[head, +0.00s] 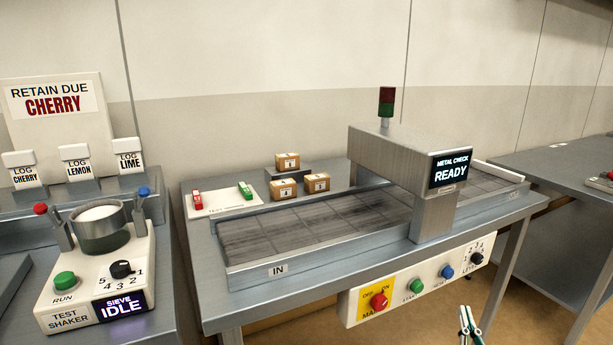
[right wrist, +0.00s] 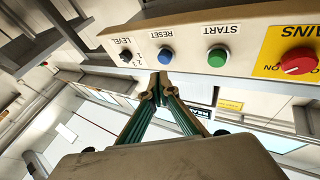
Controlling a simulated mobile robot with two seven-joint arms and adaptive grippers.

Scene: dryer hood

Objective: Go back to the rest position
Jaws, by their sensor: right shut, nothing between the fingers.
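My right gripper (head: 468,322) shows at the bottom of the head view, below and in front of the control panel (head: 416,286) of the metal checker. Its fingers are together with nothing between them. In the right wrist view the gripper (right wrist: 158,84) is also shut, with its tips near the panel's lower edge, by the blue reset button (right wrist: 166,56) and green start button (right wrist: 217,57). I cannot tell whether the tips touch the panel. The metal checker (head: 421,168) has a screen reading METAL CHECK READY. My left gripper is not in view.
The conveyor table (head: 304,296) fills the middle. Several small boxes (head: 284,188) stand behind the belt. The sieve shaker (head: 100,274) is at left, its display reading SIEVE IDLE. Another table (head: 560,180) stands at right.

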